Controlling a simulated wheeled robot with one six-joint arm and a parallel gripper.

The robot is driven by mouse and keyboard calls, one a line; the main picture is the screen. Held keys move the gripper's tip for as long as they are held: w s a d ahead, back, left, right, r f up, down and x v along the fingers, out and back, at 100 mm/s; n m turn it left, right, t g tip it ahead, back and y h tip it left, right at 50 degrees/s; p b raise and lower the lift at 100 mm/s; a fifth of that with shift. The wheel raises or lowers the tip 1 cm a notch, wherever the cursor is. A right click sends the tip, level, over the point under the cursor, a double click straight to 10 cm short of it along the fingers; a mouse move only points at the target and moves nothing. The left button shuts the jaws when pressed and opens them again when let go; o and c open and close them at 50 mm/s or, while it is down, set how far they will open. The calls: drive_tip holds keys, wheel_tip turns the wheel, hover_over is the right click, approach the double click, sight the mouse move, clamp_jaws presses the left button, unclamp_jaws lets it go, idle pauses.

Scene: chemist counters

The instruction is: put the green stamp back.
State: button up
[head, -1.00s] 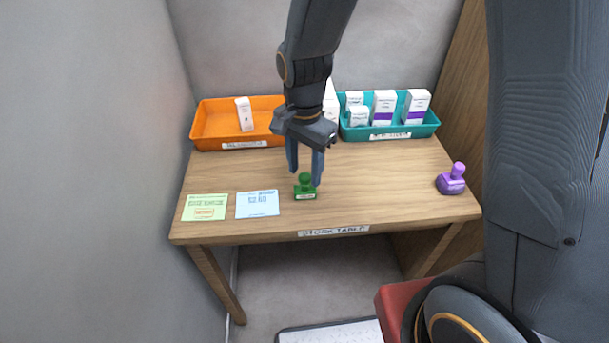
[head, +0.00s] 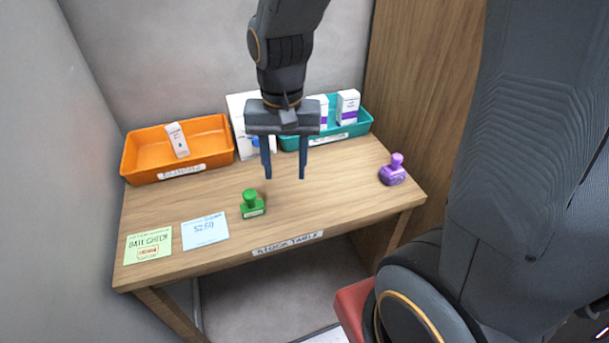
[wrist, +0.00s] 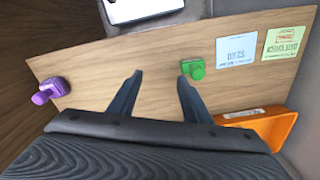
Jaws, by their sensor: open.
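The green stamp (head: 252,205) stands upright on the wooden table near its front edge, just right of the blue card. It also shows in the wrist view (wrist: 193,68), beyond the tip of one finger. My gripper (head: 284,178) is open and empty. Its fingers point down above the table, behind and to the right of the green stamp in the head view, apart from it. In the wrist view the gripper (wrist: 160,76) has nothing between its fingers.
A purple stamp (head: 393,172) stands at the table's right end. A blue card (head: 205,232) and a green card (head: 148,246) lie at the front left. An orange tray (head: 140,160) and a teal tray (head: 365,122) with boxes stand at the back. The middle of the table is clear.

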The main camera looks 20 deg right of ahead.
drive_tip(key=s+d+f+n, duration=0.2)
drive_tip(key=s+d+n, duration=0.2)
drive_tip(key=d, duration=0.1)
drive_tip(key=shift+f, duration=0.15)
idle(1.7)
